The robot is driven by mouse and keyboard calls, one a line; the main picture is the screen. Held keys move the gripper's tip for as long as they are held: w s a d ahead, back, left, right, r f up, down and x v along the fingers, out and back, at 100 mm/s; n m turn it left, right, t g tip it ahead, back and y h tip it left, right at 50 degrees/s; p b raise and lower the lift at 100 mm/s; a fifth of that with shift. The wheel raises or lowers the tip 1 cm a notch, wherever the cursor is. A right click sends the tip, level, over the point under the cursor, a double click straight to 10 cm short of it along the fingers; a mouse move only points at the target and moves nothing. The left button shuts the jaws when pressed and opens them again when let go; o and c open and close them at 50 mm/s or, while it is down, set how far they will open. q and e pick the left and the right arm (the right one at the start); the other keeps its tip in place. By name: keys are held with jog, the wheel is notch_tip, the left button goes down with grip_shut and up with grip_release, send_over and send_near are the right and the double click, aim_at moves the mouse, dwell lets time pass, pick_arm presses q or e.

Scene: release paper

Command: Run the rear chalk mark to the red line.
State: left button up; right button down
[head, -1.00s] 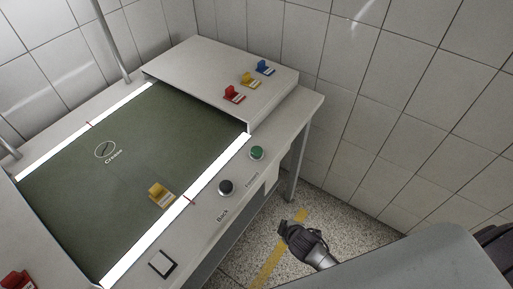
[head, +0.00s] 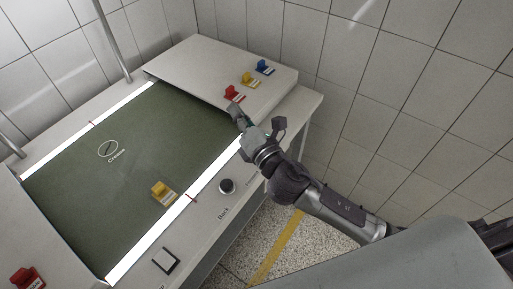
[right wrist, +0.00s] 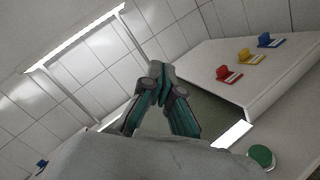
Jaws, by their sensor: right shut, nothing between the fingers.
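A white chalk oval with a stroke in it (head: 108,149) and a small word beneath lies on the dark green belt (head: 75,195), toward its far left. It is the only chalk mark I can make out. A short red line (head: 91,123) crosses the far white strip, and another red line (head: 192,198) crosses the near strip. My right gripper (head: 239,116) is shut and empty, above the belt's right end near the raised cover. In the right wrist view its fingers (right wrist: 158,80) are together. The green button (right wrist: 262,157) shows in the right wrist view. My left gripper is not in view.
Red (head: 234,94), yellow (head: 249,79) and blue (head: 264,67) clips stand on the cover. Another red clip (head: 25,278) is lower left.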

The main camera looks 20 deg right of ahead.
jog(key=a+r+n+g+y, duration=0.1)
jog(key=a+n+g+y, duration=0.35)
jog(key=n, duration=0.85)
jog(key=a+n+g+y, duration=0.35)
jog(key=n+y, duration=0.25)
jog(key=n, duration=0.6)
jog(key=w+d+f+n+g+h, duration=0.2)
jog(key=d+f+n+h, duration=0.2)
jog(key=d+n, duration=0.3)
jog(key=w+d+f+n+g+h, duration=0.1)
jog(key=w+d+f+n+h, duration=0.2)
jog(key=n, duration=0.7)
jog(key=d+f+h, duration=0.2)
jog(key=d+f, duration=0.2)
jog(key=d, duration=0.1)
jog(key=shift+f+g, duration=0.2)
jog(key=shift+g, duration=0.2)
jog(key=shift+f, duration=0.1)
